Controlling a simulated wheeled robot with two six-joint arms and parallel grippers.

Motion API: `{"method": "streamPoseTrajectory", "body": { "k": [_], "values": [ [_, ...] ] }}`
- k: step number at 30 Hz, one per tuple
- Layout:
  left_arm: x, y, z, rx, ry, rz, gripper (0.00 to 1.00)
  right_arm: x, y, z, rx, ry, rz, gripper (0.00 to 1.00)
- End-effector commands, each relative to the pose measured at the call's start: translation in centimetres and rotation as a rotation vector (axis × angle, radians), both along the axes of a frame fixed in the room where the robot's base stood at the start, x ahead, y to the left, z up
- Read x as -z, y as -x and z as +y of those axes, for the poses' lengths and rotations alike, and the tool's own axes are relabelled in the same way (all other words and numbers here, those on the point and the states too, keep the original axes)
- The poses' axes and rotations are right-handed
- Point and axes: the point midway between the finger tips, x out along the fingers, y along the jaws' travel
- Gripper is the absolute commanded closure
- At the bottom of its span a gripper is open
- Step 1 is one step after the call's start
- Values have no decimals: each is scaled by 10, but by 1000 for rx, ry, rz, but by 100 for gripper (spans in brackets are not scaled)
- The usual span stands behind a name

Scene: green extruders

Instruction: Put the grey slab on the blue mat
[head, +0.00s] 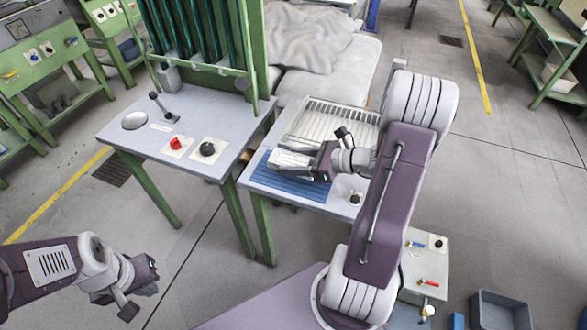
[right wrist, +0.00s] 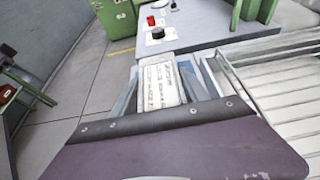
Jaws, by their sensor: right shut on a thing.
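The grey slab (head: 288,159) is pale, flat and oblong. My right gripper (head: 298,167) is shut on it over the blue mat (head: 288,186), at the left end of the small bench. In the right wrist view, the slab (right wrist: 162,84) shows with lettering on its top, between the two fingers. A strip of blue mat (right wrist: 209,79) shows to its right. I cannot tell whether the slab touches the mat, since the gripper and slab hide part of it. My left gripper (head: 140,294) is empty at the lower left, its fingers apart, far from the bench.
A slatted metal tray (head: 335,124) lies behind the mat, and a small knob (head: 355,198) stands at the bench's front right. A grey table (head: 190,135) with a red button (head: 175,143) and a lever stands to the left. A grey bin (head: 500,310) is at the lower right.

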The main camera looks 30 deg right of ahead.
Motion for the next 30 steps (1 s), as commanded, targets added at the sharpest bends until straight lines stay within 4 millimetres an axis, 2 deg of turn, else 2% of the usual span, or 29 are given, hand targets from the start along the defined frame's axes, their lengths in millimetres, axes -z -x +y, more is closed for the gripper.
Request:
{"method": "streamPoseTrajectory", "body": {
  "k": [1,4,15,16,18,26,30],
  "values": [
    [7,0,0,0,0,0,100,13,0,0,1,-4,3,100],
    [11,0,0,0,0,0,100,30,0,0,2,-3,2,100],
    [14,0,0,0,0,0,100,34,0,0,0,-1,0,100],
    [12,0,0,0,0,0,100,32,0,0,0,-1,1,39],
    [12,0,0,0,0,0,100,32,0,0,0,-1,1,26],
    [12,0,0,0,0,0,100,32,0,0,0,-1,1,26],
    [7,0,0,0,0,0,100,25,3,-4,3,0,0,26]
  ]
}}
